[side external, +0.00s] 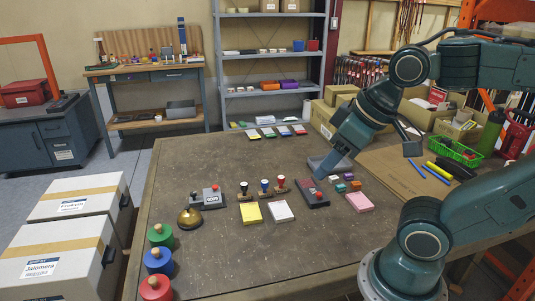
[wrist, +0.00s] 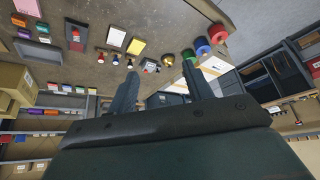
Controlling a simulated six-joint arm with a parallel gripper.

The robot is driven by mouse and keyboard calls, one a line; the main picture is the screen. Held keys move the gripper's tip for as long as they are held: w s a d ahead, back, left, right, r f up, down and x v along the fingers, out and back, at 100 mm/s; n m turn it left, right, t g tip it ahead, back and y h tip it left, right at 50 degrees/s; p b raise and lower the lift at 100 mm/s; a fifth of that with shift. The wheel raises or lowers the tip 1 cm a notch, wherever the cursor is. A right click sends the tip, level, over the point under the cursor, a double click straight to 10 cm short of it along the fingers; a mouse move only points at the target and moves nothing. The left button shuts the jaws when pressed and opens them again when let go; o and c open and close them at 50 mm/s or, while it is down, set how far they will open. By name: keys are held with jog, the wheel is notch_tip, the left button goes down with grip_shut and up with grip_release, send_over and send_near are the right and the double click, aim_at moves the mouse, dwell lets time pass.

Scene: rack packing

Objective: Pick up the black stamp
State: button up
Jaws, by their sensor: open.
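The black stamp (side external: 243,190) stands upright on the table at the left end of a row of three stamps, left of the blue-handled and red-handled ones. It shows small in the wrist view (wrist: 130,64), just beyond the tip of the left finger. My gripper (side external: 324,174) is to the right of the stamps and above the table in the side view. In the wrist view my gripper (wrist: 160,69) is open, with nothing between its two fingers. Its fingertips are hard to make out in the side view.
A blue stamp (side external: 265,187) and a red stamp (side external: 281,183) stand close beside it. Yellow (side external: 250,213) and white (side external: 281,210) pads lie in front. A brass bell (side external: 190,218) and a grey device (side external: 210,198) are to the left. The far table middle is clear.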

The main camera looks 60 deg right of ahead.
jog(key=w+d+r+m+g, duration=0.25)
jog(key=w+m, duration=0.25)
jog(key=w, duration=0.6)
jog(key=m+g, duration=0.3)
jog(key=m, duration=1)
send_over(244, 184)
notch_tip(244, 184, down, 20)
jog(key=shift+r, duration=0.15)
jog(key=shift+s+d, duration=0.1)
jog(key=shift+f, duration=4.3)
jog(key=shift+f, duration=0.15)
jog(key=shift+f, duration=2.45)
